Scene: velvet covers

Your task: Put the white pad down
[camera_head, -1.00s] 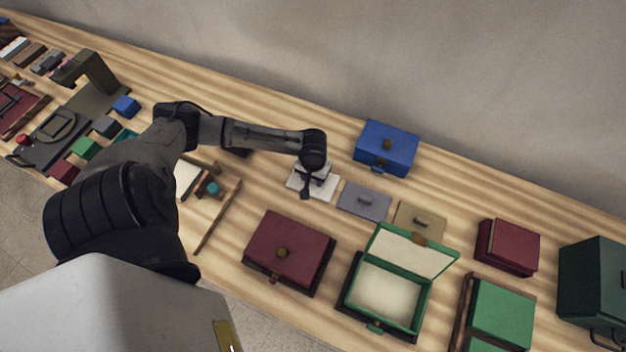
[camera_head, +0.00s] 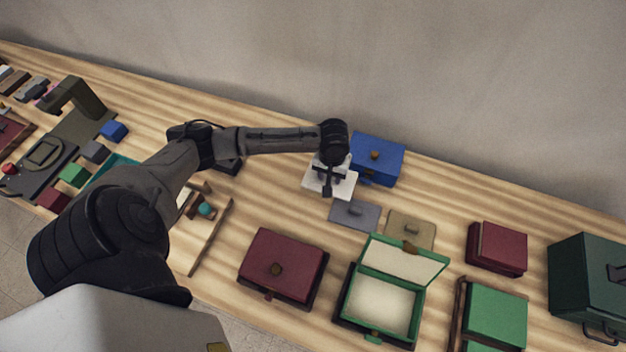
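The white pad (camera_head: 345,188) is under my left gripper (camera_head: 328,184), right of the picture's middle. The fingers are at the pad's middle and hide its handle; the pad has moved along with them, so the gripper is shut on it. The pad appears roughly level. Its right edge is close to the blue box (camera_head: 386,158), but I cannot tell its height above the table or whether it touches anything. A grey pad (camera_head: 345,214) and a tan pad (camera_head: 410,229), both with handles, lie on the table in front. My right gripper is not in view.
A shut dark red box (camera_head: 284,262) and an open green box (camera_head: 380,306) stand near the front edge. Another red box (camera_head: 497,247) stands to the right. Bare wooden table (camera_head: 265,205) lies left of the grey pad.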

